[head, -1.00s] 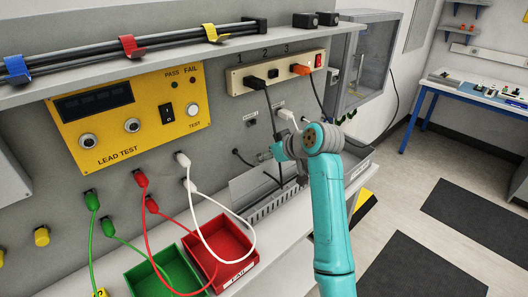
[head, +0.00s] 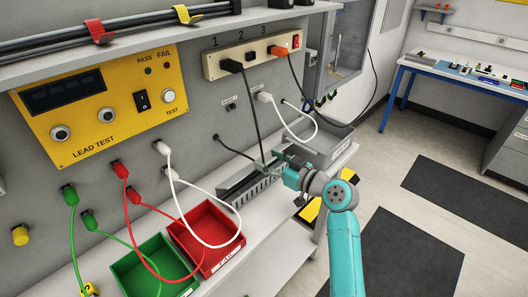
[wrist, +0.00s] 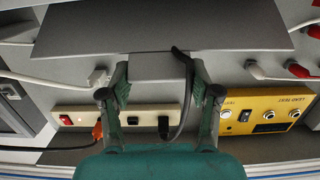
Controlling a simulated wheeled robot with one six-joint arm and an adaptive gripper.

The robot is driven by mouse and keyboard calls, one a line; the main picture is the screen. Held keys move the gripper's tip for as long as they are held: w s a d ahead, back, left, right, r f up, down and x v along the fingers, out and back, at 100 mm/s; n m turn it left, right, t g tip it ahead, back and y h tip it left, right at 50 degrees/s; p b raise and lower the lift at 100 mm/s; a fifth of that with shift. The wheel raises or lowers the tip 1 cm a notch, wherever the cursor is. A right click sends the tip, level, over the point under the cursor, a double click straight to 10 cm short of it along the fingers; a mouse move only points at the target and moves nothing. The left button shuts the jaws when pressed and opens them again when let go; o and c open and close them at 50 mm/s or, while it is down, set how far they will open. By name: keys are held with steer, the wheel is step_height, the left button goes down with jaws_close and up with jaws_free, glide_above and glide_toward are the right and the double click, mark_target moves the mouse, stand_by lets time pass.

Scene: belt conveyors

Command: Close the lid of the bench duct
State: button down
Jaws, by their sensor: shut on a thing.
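The bench duct (head: 258,189) is a grey channel with a slotted front wall on the bench against the back panel. Its lid (head: 238,175) is a long grey strip along the duct; its exact angle is hard to tell in the head view. In the wrist view the lid (wrist: 165,28) is a wide grey panel across the top, with a narrower grey part between my fingers. My gripper (head: 270,164) is at the duct's right part, shut on the lid. In the wrist view my gripper (wrist: 159,78) has a finger on each side of that part.
A black cable (wrist: 184,65) passes close to one finger, running from the power strip (head: 255,58). White, red and green leads hang left of the duct, over a red bin (head: 206,240) and a green bin (head: 153,268). A grey tray (head: 325,143) stands to the right.

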mark_target(267, 177)
steer(key=f, duration=0.1)
steer(key=d+f, duration=0.1)
steer(key=f, duration=0.1)
steer(key=s+f, duration=0.1)
steer(key=shift+s+d+f, duration=0.1)
steer(key=shift+d+f, duration=0.15)
steer(key=shift+f, duration=0.4)
steer(key=shift+s+d+f+t+y, duration=0.15)
steer(key=shift+f+t+y, duration=0.75)
steer(key=shift+f+y, duration=0.25)
steer(key=shift+c, duration=2.2)
jaws_free()
steer(key=shift+o, duration=1)
steer(key=shift+r, duration=0.15)
